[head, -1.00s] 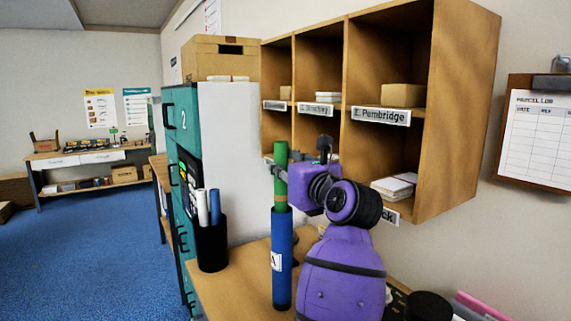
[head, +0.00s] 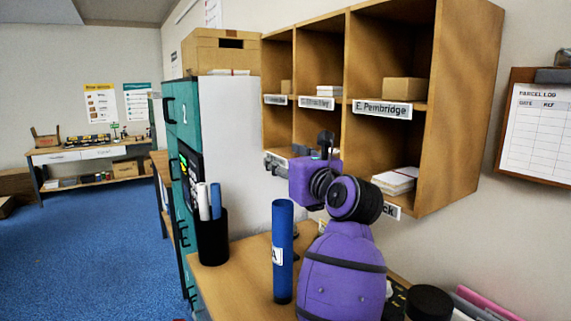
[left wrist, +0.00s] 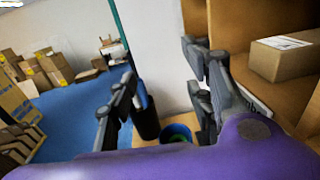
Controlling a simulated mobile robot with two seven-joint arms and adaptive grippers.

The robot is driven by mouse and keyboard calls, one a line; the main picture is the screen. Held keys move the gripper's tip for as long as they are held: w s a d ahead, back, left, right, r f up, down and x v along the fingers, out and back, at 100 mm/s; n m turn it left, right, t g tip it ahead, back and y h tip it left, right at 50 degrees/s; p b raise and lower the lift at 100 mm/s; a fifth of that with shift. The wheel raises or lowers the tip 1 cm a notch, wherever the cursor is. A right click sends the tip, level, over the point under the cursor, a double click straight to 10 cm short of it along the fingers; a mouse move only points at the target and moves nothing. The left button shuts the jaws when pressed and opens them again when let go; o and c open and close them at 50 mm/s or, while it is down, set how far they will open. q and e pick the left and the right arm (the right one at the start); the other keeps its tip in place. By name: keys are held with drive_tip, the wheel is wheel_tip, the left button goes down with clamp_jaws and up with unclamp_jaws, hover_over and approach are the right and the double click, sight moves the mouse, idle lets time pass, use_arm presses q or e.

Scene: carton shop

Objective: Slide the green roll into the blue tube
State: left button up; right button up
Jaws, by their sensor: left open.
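The blue tube (head: 283,255) stands upright on the wooden worktop, with a white label marked "A". The green roll is hidden in the head view. In the left wrist view a bit of the green roll (left wrist: 180,139) shows down inside the mouth of the blue tube (left wrist: 177,129), so it is in the tube. My left gripper (head: 297,157) is above and slightly right of the tube's top. Its fingers are spread and empty, as the left wrist view (left wrist: 152,92) also shows. My right gripper is not in view.
A black holder (head: 212,240) with white and blue rolls stands left of the tube. Wooden pigeonholes (head: 428,150) with parcels hang close behind my left gripper. Teal drawers (head: 182,122) stand at the left. A dark round object (head: 428,304) lies at the front right.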

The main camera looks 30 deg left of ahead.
use_arm(q)
wheel_tip(320, 180, up, 10)
idle(0.4)
drive_tip(key=shift+f, duration=0.15)
idle(0.8)
